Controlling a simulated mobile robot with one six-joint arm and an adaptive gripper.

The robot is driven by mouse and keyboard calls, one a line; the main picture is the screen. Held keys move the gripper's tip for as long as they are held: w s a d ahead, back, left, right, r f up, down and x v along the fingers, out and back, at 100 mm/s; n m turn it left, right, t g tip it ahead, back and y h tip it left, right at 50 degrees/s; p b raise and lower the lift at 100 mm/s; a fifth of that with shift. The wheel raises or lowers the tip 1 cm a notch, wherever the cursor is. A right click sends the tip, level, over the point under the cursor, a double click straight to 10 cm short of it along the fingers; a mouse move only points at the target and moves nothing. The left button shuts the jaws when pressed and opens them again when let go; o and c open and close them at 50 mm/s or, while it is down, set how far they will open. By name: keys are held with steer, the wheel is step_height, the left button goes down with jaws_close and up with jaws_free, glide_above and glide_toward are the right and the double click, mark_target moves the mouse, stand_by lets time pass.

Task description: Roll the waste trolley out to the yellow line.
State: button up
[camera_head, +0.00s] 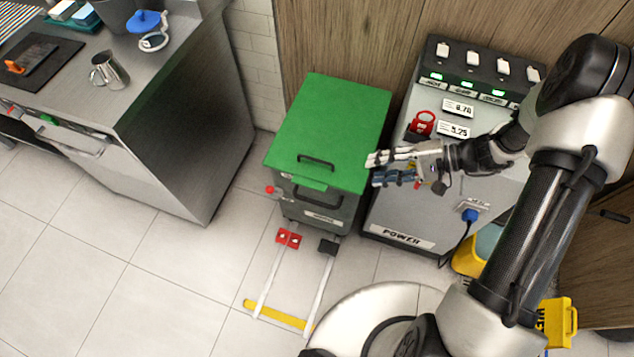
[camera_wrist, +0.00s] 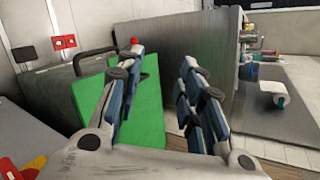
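The waste trolley is a dark grey bin with a green lid (camera_head: 335,125). It stands between the steel counter and the power cabinet, with a black handle (camera_head: 318,196) on its front. Two white floor rails (camera_head: 318,290) run from its front to the yellow line (camera_head: 274,314). My gripper (camera_head: 371,170) is at the lid's right edge, beside the cabinet, with its fingers pointing left. In the wrist view my gripper (camera_wrist: 162,58) is open, with nothing between its fingers; the green lid (camera_wrist: 150,105) shows behind them. Whether it touches the lid I cannot tell.
A red block (camera_head: 288,238) and a black block (camera_head: 328,247) sit at the rails' trolley end. The power cabinet (camera_head: 400,215) stands close on the right, with a red padlock (camera_head: 422,123) and blue plug (camera_head: 470,215). The steel counter (camera_head: 180,130) is left. Floor tiles (camera_head: 150,270) front left are clear.

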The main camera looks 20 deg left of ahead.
step_height(320, 180, down, 14)
steer(key=m+t+y, duration=0.2)
steer(key=m+t, duration=0.5)
steer(key=m, duration=0.1)
glide_toward(319, 205)
steer(key=b+x, duration=0.3)
steer(key=x, duration=0.9)
steer(key=shift+w+b, duration=0.1)
steer(key=shift+b, duration=0.2)
steer(key=shift+c, duration=0.2)
jaws_close()
